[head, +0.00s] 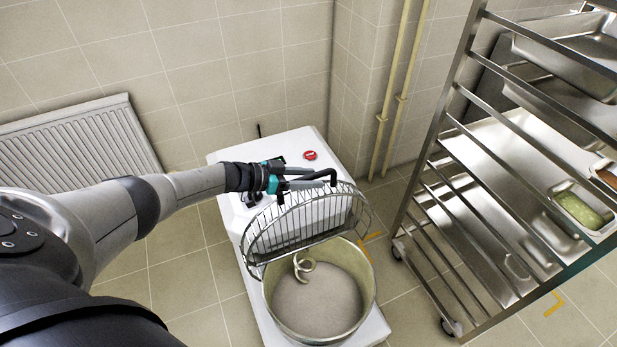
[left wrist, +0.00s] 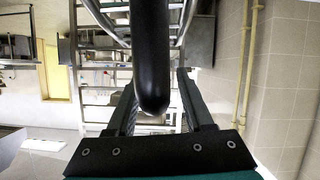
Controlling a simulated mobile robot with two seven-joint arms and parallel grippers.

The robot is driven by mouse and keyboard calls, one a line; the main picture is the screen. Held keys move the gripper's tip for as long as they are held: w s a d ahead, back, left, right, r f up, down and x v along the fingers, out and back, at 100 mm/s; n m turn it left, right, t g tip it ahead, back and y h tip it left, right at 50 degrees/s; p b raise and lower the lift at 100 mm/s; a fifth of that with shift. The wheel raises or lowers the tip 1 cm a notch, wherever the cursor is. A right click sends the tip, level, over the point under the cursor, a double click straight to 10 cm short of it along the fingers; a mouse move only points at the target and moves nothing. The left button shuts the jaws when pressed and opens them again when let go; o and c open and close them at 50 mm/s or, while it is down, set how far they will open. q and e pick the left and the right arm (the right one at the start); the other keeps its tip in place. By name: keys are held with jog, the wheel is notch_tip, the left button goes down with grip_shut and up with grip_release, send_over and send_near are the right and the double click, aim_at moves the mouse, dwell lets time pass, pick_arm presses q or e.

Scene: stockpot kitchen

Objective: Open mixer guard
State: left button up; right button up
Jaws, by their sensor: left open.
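The mixer guard (head: 308,221) is a wire cage. In the head view it stands raised and tilted above the steel mixer bowl (head: 365,290), so the bowl's inside and the spiral hook (head: 302,266) show. A black handle (head: 322,174) sits at the guard's upper edge. My left gripper (head: 300,180) is at this handle, coming from the left. In the left wrist view the black handle (left wrist: 151,60) runs between the two open fingers, with gaps on both sides. The white mixer body (head: 290,145) is behind. My right gripper is not in view.
A steel rack (head: 440,170) with trays and food pans stands to the right. A radiator (head: 80,143) is on the left wall, and yellow pipes (head: 400,95) run down the back wall. Tiled floor is free between the mixer and the rack.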

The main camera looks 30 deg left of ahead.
pick_arm(q)
jog(key=p+v, duration=0.3)
jog(key=v, duration=1.2)
jog(key=shift+s, duration=0.1)
